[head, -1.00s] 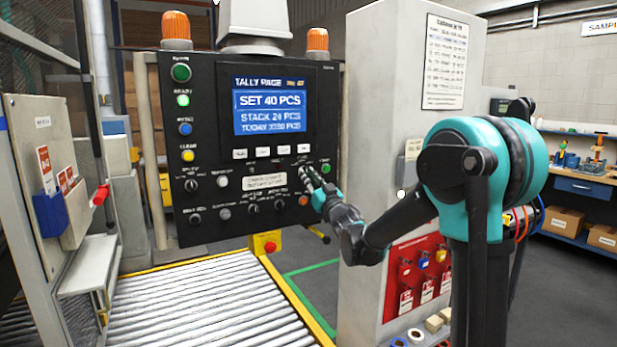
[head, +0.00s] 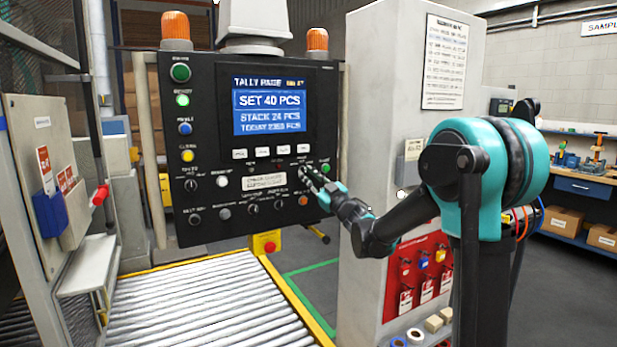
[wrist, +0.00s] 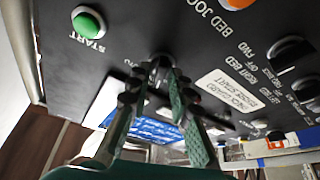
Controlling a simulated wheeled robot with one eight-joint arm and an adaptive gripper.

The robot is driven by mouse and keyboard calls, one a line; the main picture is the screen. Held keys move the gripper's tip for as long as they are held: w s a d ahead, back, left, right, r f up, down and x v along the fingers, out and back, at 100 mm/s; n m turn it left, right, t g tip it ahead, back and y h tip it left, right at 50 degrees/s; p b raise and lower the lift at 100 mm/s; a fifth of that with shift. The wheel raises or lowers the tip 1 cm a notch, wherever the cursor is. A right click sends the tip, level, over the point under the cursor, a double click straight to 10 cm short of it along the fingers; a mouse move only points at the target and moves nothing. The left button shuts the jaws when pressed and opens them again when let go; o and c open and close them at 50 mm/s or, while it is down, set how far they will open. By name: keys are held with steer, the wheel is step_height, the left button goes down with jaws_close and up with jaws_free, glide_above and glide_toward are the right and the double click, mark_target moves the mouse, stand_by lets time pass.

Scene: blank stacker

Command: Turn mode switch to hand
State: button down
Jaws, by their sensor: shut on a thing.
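The mode switch, a small dark knob, is at the lower right of the black control panel (head: 240,222). In the head view my gripper (head: 308,172) covers it. In the wrist view the knob (wrist: 161,63) shows between my gripper's fingertips (wrist: 155,78), one on each side, and the gripper is shut on it. The knob's pointer and most of its lettering are hidden by the fingers, so I cannot tell which position it points to.
A green start button (wrist: 88,22) and an orange bed jog button (wrist: 236,3) are close by. Other black selectors (wrist: 290,52) sit to the right in the wrist view. The screen (head: 269,105) is lit. A roller conveyor (head: 200,300) lies below, and a pale pillar (head: 385,120) stands right.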

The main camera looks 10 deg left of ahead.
steer(key=n+g, duration=0.1)
steer(key=n, duration=0.1)
steer(key=n+g+y, duration=0.1)
steer(key=n, duration=0.2)
steer(key=shift+g, duration=0.3)
steer(key=shift+n, duration=0.5)
steer(key=c, duration=1.6)
jaws_free()
steer(key=shift+d, duration=0.1)
steer(key=v, duration=1.1)
steer(key=shift+s+d, duration=0.2)
steer(key=shift+d, duration=0.15)
